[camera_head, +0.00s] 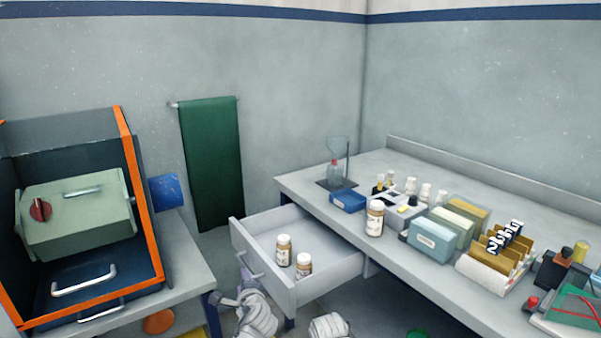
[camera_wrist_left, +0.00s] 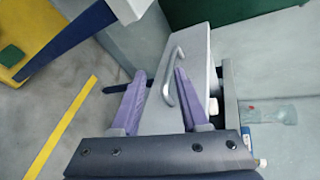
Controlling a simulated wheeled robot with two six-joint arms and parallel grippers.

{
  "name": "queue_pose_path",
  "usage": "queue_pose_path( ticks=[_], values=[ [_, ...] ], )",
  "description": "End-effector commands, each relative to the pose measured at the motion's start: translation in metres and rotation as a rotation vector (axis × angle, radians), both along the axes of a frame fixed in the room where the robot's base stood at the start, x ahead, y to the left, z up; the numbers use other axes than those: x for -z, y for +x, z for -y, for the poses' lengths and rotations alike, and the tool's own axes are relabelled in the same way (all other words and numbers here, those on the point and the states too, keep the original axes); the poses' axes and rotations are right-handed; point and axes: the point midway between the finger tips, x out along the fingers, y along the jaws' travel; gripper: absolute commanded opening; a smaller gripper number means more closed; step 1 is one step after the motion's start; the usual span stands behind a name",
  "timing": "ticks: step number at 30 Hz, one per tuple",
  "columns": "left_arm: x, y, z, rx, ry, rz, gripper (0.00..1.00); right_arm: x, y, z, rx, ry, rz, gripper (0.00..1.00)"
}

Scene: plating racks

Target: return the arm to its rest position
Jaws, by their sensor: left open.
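My left gripper (camera_head: 245,292) is low in front of the open drawer (camera_head: 318,268), near the drawer's front. In the left wrist view its two purple fingers (camera_wrist_left: 160,80) are apart, with nothing held between them. The drawer's curved metal handle (camera_wrist_left: 174,76) shows beyond the fingers, close to the right fingertip; I cannot tell the exact gap. In the head view the handle (camera_head: 250,269) is just above the gripper.
The bench (camera_head: 400,268) carries another jar (camera_head: 375,218), a blue box (camera_head: 348,201), boxes and a rack (camera_head: 492,266). An orange-edged cabinet (camera_head: 137,200) stands on the left bench. A green towel (camera_head: 210,160) hangs behind. Floor shows between the benches.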

Motion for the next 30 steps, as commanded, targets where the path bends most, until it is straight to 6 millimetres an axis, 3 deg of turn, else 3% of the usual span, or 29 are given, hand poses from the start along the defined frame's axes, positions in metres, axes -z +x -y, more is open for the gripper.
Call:
queue_pose_path(
  ticks=[1,8,15,22,30],
  values=[
    [-0.023,-0.009,0.003,-0.064,-0.102,-0.032,0.45,-0.037,0.000,0.000,0.000,0.000,0.000,0.50],
    [-0.033,-0.069,0.030,-0.413,-0.542,-0.228,0.45,-0.114,0.000,0.000,0.000,0.000,0.000,0.50],
    [-0.057,-0.148,0.080,-0.786,-0.833,-0.476,0.45,-0.183,0.000,0.000,0.001,0.000,0.000,0.50],
    [-0.078,-0.201,0.112,-1.008,-0.919,-0.635,0.45,-0.215,0.000,0.000,0.001,0.000,0.000,0.50],
    [-0.079,-0.213,0.118,-1.062,-0.929,-0.671,0.45,-0.217,0.000,0.000,0.001,0.000,0.000,0.50]
  ],
)
